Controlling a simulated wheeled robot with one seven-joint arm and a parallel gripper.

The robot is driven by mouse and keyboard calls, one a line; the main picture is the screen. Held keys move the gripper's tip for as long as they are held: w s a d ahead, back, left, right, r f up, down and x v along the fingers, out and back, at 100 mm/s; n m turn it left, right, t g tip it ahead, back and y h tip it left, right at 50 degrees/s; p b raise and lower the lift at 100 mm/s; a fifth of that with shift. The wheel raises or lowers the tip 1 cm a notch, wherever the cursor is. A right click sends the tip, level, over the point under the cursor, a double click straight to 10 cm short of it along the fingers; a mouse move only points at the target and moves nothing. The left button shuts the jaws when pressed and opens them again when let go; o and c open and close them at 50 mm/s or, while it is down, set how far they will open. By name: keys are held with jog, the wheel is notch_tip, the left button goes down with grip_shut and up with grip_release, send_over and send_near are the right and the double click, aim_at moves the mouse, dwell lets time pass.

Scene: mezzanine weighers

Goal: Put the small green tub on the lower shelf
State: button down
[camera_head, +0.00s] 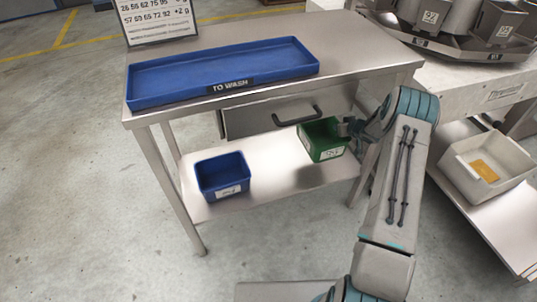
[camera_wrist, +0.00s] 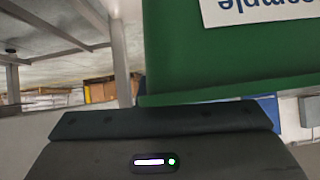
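The small green tub (camera_head: 322,140) has a white label and shows over the right part of the lower shelf (camera_head: 275,168) of the steel table. My gripper (camera_head: 349,128) is at the tub's right upper side, and its fingers look closed on the rim. In the wrist view the green tub (camera_wrist: 230,55) fills the upper right, close against my gripper (camera_wrist: 160,122), its label upside down. A shadow lies on the shelf below the tub, which looks held a little above it. The far finger is hidden.
A blue tub (camera_head: 222,177) stands on the left of the lower shelf. A drawer (camera_head: 285,112) hangs under the tabletop. A blue "TO WASH" tray (camera_head: 220,72) lies on top. Table legs (camera_head: 172,185) bound the shelf. A grey bin (camera_head: 487,165) stands at right.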

aim_at(321, 136)
jog(key=a+f+b, duration=0.1)
jog(key=a+f, duration=0.1)
jog(key=a, duration=0.1)
jog(key=a+f+b, duration=0.2)
jog(key=a+f, duration=0.1)
jog(key=a, duration=0.1)
jog(key=a+f+b, duration=0.1)
jog(key=a+f, duration=0.1)
jog(key=a, duration=0.1)
jog(key=shift+a+f+b, duration=0.25)
jog(key=shift+a+b, duration=0.1)
jog(key=shift+a+f, duration=0.1)
jog(key=shift+f, duration=0.05)
jog(key=shift+f+b, duration=0.75)
jog(key=shift+f, duration=1.1)
jog(key=shift+f, duration=0.2)
jog(key=c, duration=1.6)
grip_release()
jog(key=shift+r, duration=0.2)
